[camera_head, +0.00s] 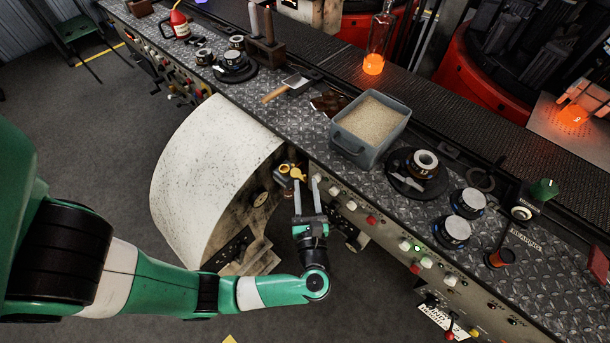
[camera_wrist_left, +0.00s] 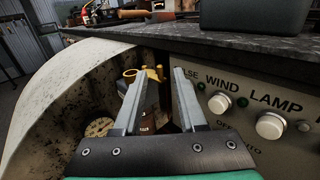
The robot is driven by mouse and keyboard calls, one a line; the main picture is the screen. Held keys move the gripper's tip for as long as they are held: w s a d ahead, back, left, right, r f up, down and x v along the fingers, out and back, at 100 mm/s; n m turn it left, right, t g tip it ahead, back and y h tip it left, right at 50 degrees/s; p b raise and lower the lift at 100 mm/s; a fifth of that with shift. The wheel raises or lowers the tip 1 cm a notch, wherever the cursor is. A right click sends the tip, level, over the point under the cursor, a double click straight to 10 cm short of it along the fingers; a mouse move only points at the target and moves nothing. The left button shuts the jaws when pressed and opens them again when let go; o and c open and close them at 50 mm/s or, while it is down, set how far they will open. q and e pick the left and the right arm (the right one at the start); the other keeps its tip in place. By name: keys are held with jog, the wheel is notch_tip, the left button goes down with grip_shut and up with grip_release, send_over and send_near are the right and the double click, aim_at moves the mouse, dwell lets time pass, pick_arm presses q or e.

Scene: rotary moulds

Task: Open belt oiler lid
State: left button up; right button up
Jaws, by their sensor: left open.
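The belt oiler (camera_head: 290,171) is a small brass-coloured fitting at the machine's front, by the right edge of the curved guard. In the left wrist view the oiler (camera_wrist_left: 150,118) shows a dark amber body with brass parts on top, including a round brass piece (camera_wrist_left: 129,76). I cannot tell whether its lid is open or shut. My left gripper (camera_head: 306,182) is open and empty, its fingers pointing at the machine front close to the oiler. In the wrist view the left gripper (camera_wrist_left: 160,72) partly covers the oiler. My right gripper is not in view.
The speckled white curved guard (camera_head: 215,150) lies left of the oiler. A control panel with knobs (camera_wrist_left: 270,125) is close on the right. Above, the metal bench edge carries a grey bin of granules (camera_head: 368,127). The floor before the machine is mostly clear.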

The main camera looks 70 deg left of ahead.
aim_at(305, 178)
pick_arm(q)
jog(key=shift+x, duration=1.95)
grip_shut()
